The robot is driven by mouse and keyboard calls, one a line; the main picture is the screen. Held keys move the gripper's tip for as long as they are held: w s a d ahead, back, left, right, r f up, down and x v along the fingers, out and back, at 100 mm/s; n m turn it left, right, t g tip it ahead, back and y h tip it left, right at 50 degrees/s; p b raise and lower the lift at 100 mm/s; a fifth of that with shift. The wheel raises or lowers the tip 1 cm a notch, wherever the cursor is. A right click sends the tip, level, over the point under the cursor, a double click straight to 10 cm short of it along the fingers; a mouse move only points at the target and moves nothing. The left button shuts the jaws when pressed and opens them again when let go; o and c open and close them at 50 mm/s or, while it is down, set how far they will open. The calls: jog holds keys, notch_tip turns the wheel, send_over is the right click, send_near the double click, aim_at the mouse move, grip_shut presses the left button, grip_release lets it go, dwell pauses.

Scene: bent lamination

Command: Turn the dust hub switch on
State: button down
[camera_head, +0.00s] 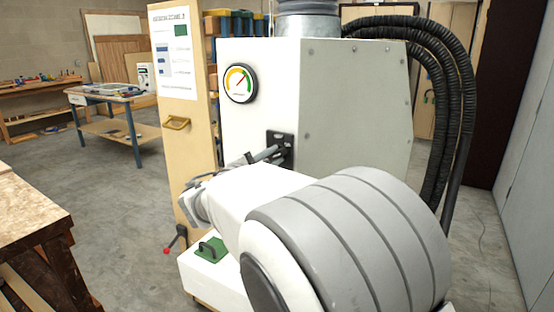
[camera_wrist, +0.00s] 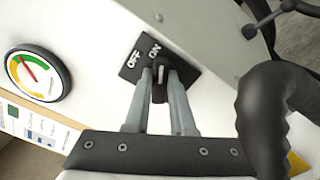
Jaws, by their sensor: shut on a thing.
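The dust hub (camera_head: 330,100) is a large white cabinet in the head view. Its switch (camera_head: 287,140) is a black plate on the front face; in the wrist view the switch plate (camera_wrist: 130,70) carries the white words OFF and ON. My gripper (camera_wrist: 161,76) has its two grey fingers closed around the small switch lever (camera_wrist: 160,73). The lever lies just below the word ON, nearer to it than to OFF. In the head view my gripper (camera_head: 272,153) reaches the plate, and the lever is hidden.
A round gauge (camera_head: 240,83) is on the cabinet's face left of the switch, also in the wrist view (camera_wrist: 38,74). Thick black hoses (camera_head: 455,90) curve down on the right. A wooden panel (camera_head: 180,130) with a poster stands left. Open floor (camera_head: 110,200) lies further left.

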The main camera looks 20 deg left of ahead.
jog(key=c, duration=0.8)
grip_release()
jog(key=shift+o, duration=0.2)
jog(key=s+a, duration=0.1)
jog(key=s, duration=1.6)
jog(key=shift+s+a+p, duration=0.2)
jog(key=shift+a+p, duration=0.05)
jog(key=shift+p, duration=0.15)
